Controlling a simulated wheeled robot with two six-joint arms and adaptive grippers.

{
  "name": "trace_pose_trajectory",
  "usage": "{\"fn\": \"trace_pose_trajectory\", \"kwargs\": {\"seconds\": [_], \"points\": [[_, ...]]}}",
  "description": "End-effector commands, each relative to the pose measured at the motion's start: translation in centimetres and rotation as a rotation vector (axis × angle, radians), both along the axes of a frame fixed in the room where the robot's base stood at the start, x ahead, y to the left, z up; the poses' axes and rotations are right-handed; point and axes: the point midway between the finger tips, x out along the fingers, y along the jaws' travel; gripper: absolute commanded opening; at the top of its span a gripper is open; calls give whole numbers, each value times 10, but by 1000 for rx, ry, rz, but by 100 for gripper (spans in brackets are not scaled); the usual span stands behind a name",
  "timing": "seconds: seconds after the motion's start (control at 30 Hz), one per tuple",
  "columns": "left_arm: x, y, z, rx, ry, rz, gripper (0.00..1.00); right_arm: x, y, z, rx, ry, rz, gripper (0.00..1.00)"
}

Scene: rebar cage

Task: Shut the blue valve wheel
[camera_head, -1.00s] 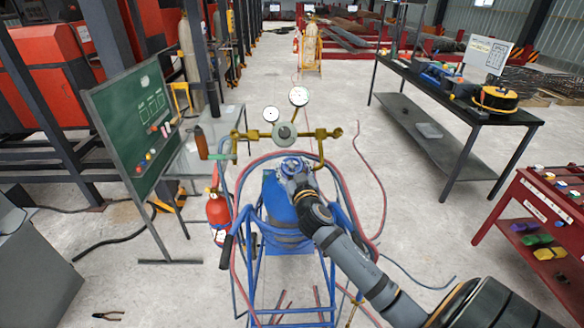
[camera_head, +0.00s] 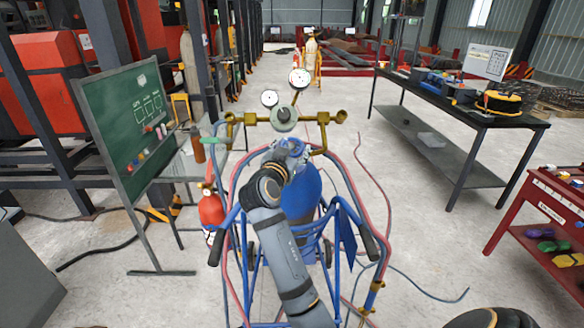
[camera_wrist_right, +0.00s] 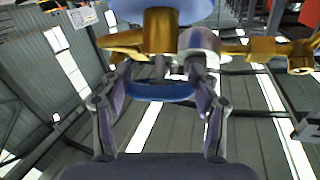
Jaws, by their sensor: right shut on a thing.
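The blue valve wheel (camera_wrist_right: 160,92) sits between the two fingers of my right gripper (camera_wrist_right: 160,85) in the right wrist view. The fingers are closed on it from both sides of its rim. In the head view my right gripper (camera_head: 290,150) is at the top of the blue gas cylinder (camera_head: 306,195) and hides most of the wheel. A brass valve assembly (camera_head: 284,116) with two round gauges stands just behind the gripper. My left gripper is not in view. How far the wheel is turned cannot be told.
The cylinder stands in a blue cart (camera_head: 340,215) with red and blue hoses around it. A green chalkboard (camera_head: 130,125) and a red extinguisher (camera_head: 211,208) are at left. A black workbench (camera_head: 450,115) and a red tool cart (camera_head: 545,210) are at right. Floor between is open.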

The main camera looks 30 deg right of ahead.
Motion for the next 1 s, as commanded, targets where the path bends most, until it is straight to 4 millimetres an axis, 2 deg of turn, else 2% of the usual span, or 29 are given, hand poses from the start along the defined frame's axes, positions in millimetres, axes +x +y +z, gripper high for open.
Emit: {"fn": "trace_pose_trajectory", "kwargs": {"seconds": [0.03,0.3,0.6,1.0], "points": [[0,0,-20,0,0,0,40,1,1,-9,21,-14,-36,30],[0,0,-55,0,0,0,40,1,0,-4,114,-71,-255,30],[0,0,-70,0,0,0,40,1,0,-1,195,-119,-440,30],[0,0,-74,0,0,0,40,0,-1,0,244,-149,-546,30]]}}
